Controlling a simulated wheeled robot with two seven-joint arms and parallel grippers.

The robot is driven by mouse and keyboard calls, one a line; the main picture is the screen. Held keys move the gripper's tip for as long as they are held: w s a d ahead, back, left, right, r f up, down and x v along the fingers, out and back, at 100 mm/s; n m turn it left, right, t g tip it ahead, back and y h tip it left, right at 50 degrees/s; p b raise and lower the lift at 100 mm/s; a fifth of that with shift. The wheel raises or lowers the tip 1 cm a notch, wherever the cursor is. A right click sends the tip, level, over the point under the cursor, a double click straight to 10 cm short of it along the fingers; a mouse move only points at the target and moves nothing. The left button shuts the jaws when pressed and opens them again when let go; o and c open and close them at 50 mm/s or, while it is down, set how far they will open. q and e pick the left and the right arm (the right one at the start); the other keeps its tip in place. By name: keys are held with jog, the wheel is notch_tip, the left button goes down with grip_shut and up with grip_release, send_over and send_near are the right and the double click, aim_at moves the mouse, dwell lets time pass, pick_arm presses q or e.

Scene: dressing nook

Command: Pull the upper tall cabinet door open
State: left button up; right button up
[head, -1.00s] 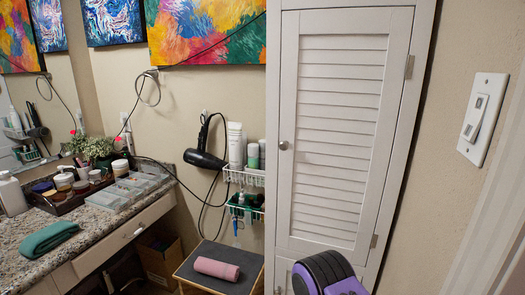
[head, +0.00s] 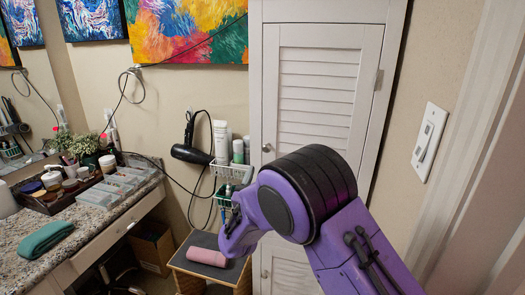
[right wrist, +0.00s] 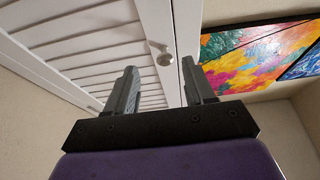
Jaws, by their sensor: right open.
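The upper tall cabinet door (head: 318,90) is white and louvred, and it looks closed in its frame. Its round knob (head: 267,148) is at the door's left edge; in the right wrist view the knob (right wrist: 161,53) shows just beyond the fingertips, roughly between them. My right gripper (right wrist: 158,64) is open, with grey fingers apart and nothing between them; whether the knob has come within their reach is hard to tell. In the head view my purple right arm covers the door's lower part, and the gripper is mostly hidden. My left gripper is not in view.
A lower cabinet door (head: 288,262) is partly behind my arm. Left of the cabinet are a wire rack (head: 232,172) with bottles, a hair dryer (head: 190,154) and a stool (head: 208,265) with a pink roll. A light switch (head: 428,142) is on the right wall.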

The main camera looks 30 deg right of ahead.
aim_at(266, 152)
jog(key=shift+a+r+p+x, duration=0.1)
jog(key=shift+r+p+x, duration=0.25)
jog(key=shift+x, duration=0.9)
jog(key=shift+a+r+p+x, duration=0.15)
jog(key=shift+p+x, duration=0.35)
jog(key=shift+x, duration=0.75)
jog(key=shift+a+r+p+x, duration=0.1)
jog(key=shift+r+p+x, duration=0.25)
jog(key=shift+x, duration=0.95)
jog(key=shift+s+a, duration=0.15)
jog(key=shift+a, duration=0.05)
jog(key=shift+c, duration=0.3)
jog(key=shift+s+a+r+t, duration=0.1)
jog(key=shift+a+r+t, duration=0.1)
jog(key=shift+t, duration=0.1)
jog(key=c, duration=0.5)
jog(key=shift+s, duration=0.1)
grip_shut()
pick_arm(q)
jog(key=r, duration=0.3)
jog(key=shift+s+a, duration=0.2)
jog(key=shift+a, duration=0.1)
